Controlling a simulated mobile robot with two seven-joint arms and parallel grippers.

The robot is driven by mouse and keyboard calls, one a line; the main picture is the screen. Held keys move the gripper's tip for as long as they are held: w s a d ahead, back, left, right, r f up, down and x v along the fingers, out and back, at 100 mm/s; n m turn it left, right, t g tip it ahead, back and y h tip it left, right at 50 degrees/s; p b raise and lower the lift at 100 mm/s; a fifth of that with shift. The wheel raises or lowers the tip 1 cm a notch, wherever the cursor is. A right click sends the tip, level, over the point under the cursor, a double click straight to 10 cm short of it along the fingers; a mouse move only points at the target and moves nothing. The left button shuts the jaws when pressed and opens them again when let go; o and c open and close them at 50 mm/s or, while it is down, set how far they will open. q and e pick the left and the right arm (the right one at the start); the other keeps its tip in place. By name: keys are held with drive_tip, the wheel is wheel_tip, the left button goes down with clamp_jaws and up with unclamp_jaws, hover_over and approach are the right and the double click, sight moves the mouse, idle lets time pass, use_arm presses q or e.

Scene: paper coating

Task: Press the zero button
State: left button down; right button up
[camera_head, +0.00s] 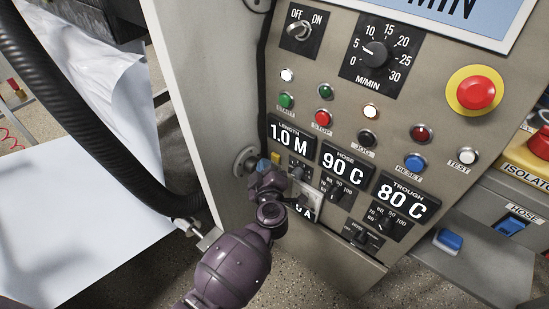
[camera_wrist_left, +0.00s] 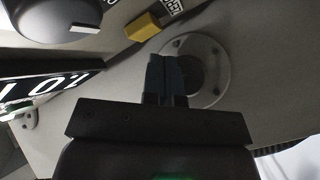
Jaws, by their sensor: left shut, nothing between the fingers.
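A small yellow button (camera_head: 276,158) is on the panel's left edge, just left of the knob under the 1.0 M length display (camera_head: 291,134). In the left wrist view the yellow button (camera_wrist_left: 143,27) has a partly readable label (camera_wrist_left: 172,6) beside it; I take it as the zero button. My left gripper (camera_head: 263,165) is shut and empty, its blue fingertips just beside the button. In the left wrist view the closed fingertips (camera_wrist_left: 165,62) lie a little below and right of the button, apart from it in the picture. My right gripper is not in view.
A round metal flange (camera_head: 243,160) lies behind the fingertips. The 90 C hose display (camera_head: 342,166), a red emergency stop (camera_head: 476,92), the green start button (camera_head: 286,100) and several other controls share the panel. A black hose (camera_head: 110,130) hangs at left near white paper (camera_head: 75,225).

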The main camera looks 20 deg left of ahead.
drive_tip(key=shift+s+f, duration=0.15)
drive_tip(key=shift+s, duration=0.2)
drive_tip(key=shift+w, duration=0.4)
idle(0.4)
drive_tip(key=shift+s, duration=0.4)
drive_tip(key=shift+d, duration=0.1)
use_arm(q)
drive_tip(key=shift+w+d, duration=0.1)
drive_tip(key=shift+w, duration=0.3)
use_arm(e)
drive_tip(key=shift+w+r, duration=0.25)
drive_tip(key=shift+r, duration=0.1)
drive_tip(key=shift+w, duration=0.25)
